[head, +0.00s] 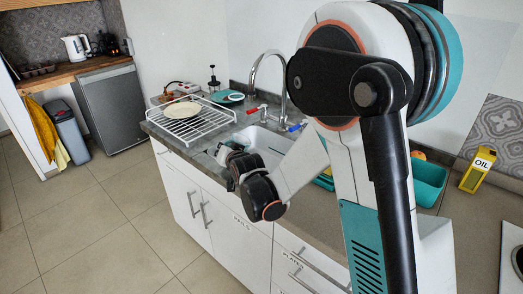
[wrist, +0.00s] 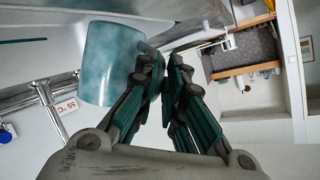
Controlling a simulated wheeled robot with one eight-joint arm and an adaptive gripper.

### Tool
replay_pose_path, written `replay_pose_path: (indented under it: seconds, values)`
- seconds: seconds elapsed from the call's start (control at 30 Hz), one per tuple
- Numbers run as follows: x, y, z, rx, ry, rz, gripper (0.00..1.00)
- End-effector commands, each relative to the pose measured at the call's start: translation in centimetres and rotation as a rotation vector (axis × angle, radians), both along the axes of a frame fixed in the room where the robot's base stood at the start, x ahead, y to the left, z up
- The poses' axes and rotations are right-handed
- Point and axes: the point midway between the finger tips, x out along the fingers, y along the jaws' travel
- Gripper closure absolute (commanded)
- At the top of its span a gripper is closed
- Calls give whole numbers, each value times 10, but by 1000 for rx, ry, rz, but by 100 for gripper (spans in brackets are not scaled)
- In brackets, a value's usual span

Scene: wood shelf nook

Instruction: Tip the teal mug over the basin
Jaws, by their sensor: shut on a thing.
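The teal mug (wrist: 112,62) shows large in the wrist view, left of the fingers, with a mottled glossy side. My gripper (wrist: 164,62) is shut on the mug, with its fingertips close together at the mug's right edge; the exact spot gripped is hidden. In the head view my gripper (head: 231,155) is over the front left part of the sink, and I cannot clearly tell the mug from the fingers there. The white basin (head: 264,140) is partly hidden by my arm. I cannot see into the mug.
A tall curved tap (head: 267,54) stands behind the basin. A white wire rack (head: 207,127) with a plate (head: 182,110) is on the left counter. A teal tub (head: 430,178) and a yellow oil carton (head: 478,170) stand on the right. Open floor lies left.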

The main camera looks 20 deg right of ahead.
Motion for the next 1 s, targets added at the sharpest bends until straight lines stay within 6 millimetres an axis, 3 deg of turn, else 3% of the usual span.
replay_pose_path:
  seconds: [0.1,1.0]
  values:
    - [0,6,10,-45,-1,0,100]
    - [0,43,3,-494,-3,-8,100]
